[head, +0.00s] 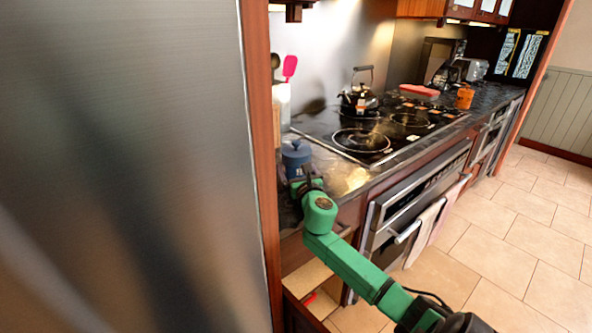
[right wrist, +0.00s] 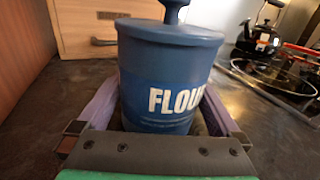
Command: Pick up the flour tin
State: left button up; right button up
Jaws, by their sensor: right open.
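The flour tin (right wrist: 165,75) is a blue canister with a knobbed lid and white lettering that reads "FLOU" in the right wrist view. It stands upright on the dark counter. In the head view the tin (head: 296,157) is at the near left end of the counter, beside the tall panel. My right gripper (right wrist: 158,118) is open, with one finger on each side of the tin's body. I cannot tell whether the fingers touch it. In the head view my green right arm reaches up to the tin, and the gripper (head: 304,181) is partly hidden there. My left gripper is not in view.
A large steel surface with a wood edge (head: 261,160) closes off the left. The cooktop (head: 375,132) with a black kettle (head: 359,98) lies right of the tin. A wooden box (right wrist: 100,30) stands behind the tin. An open drawer (head: 308,280) is below the counter.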

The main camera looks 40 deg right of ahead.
jog(key=shift+w, duration=0.15)
jog(key=shift+d, duration=0.1)
jog(key=c, duration=1.1)
